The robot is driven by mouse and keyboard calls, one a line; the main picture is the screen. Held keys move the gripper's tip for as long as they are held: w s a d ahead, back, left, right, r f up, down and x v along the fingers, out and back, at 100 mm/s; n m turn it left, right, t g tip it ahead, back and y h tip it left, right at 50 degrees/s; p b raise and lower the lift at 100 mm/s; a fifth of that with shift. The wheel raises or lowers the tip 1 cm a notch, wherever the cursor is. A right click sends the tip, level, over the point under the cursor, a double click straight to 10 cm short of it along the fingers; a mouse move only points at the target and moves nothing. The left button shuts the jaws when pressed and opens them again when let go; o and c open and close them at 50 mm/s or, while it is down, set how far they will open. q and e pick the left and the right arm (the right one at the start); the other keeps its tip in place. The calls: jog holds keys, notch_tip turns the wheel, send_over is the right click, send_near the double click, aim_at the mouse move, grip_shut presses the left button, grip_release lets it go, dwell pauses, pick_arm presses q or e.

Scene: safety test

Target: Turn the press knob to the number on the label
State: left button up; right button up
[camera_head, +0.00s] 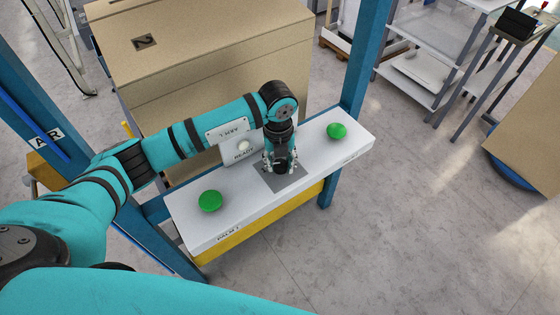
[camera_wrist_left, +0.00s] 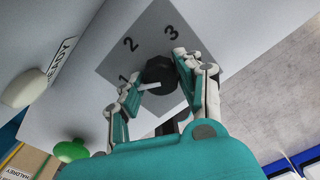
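The black press knob (camera_wrist_left: 160,72) sits on a grey dial plate (camera_wrist_left: 140,33) marked 1, 2 and 3. Its white pointer points toward the 1 in the left wrist view. In the head view the knob (camera_head: 281,168) is partly hidden by my left gripper (camera_head: 280,162). In the left wrist view my left gripper (camera_wrist_left: 158,76) has one finger on each side of the knob. The right finger is close against it; a gap shows at the left finger. My right gripper is out of view.
The white press panel (camera_head: 245,205) carries a green button at the left (camera_head: 210,201) and another at the right (camera_head: 337,131). A READY sign with a pale lamp (camera_head: 243,146) stands behind the dial. Blue posts (camera_head: 362,60) flank the panel.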

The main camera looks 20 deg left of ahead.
pick_arm(q)
jog(key=c, duration=0.5)
jog(key=shift+c, duration=0.2)
jog(key=m+b, duration=0.3)
jog(key=shift+w+f, duration=0.1)
jog(key=shift+f, duration=0.05)
jog(key=m+b, duration=0.6)
jog(key=m, duration=0.1)
jog(key=shift+b, duration=0.35)
jog(key=shift+r+m+b, duration=0.2)
jog(key=shift+m+b, duration=0.35)
jog(key=shift+m, duration=0.35)
jog(key=o, duration=1.2)
jog(key=shift+c, duration=0.2)
